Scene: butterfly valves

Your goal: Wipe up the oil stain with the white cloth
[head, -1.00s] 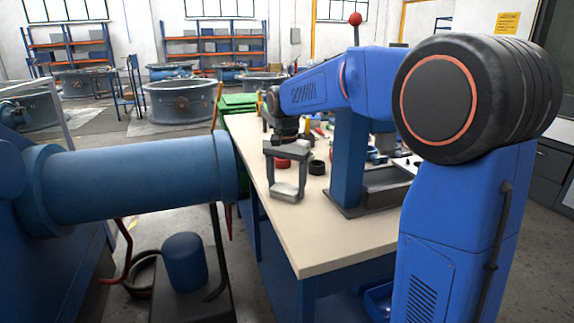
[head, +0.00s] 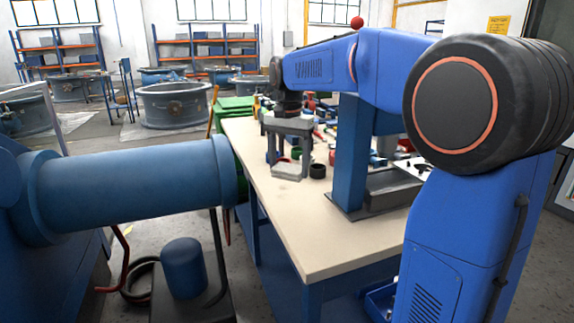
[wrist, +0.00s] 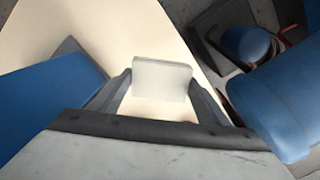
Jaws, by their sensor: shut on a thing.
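The white cloth (head: 289,173), a small pale folded-looking pad, is between the fingertips of my gripper (head: 288,160). In the wrist view the cloth (wrist: 162,79) spans the gap between the two grey fingers, and my gripper (wrist: 161,88) is shut on it. The fingers point down over the pale bench top. I cannot tell whether the cloth touches the bench or hangs just above it. I see no oil stain in either view; it may be hidden or out of frame.
The workbench (head: 285,220) has a clear near end and left side. A black ring (head: 317,171) lies close to the right of the cloth. A blue post (head: 350,155) on a grey base stands further right. A big blue pipe (head: 140,185) reaches towards the bench's left edge.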

